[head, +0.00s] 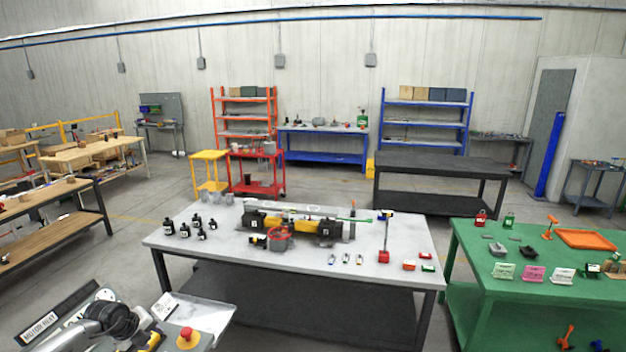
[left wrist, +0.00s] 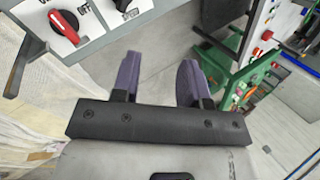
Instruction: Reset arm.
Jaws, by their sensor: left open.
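My left gripper (left wrist: 160,74) shows in the left wrist view with its two purple fingers apart and nothing between them. In the head view, part of my grey and black left arm shows at the bottom left, over a machine control panel (head: 40,327); its fingertips are hard to make out there. In the left wrist view, a grey panel with a red knob (left wrist: 66,26) and a black knob (left wrist: 130,5) is just beyond the fingers at the upper left. I cannot tell the exact gap. My right gripper is in neither view.
A light-topped table (head: 200,258) holds a yellow-black device (head: 290,224) with a red handwheel, black bottles (head: 185,230) and small parts. A red emergency button (head: 187,333) is at the bottom left. A green table (head: 480,262) stands right. Open floor lies between the tables.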

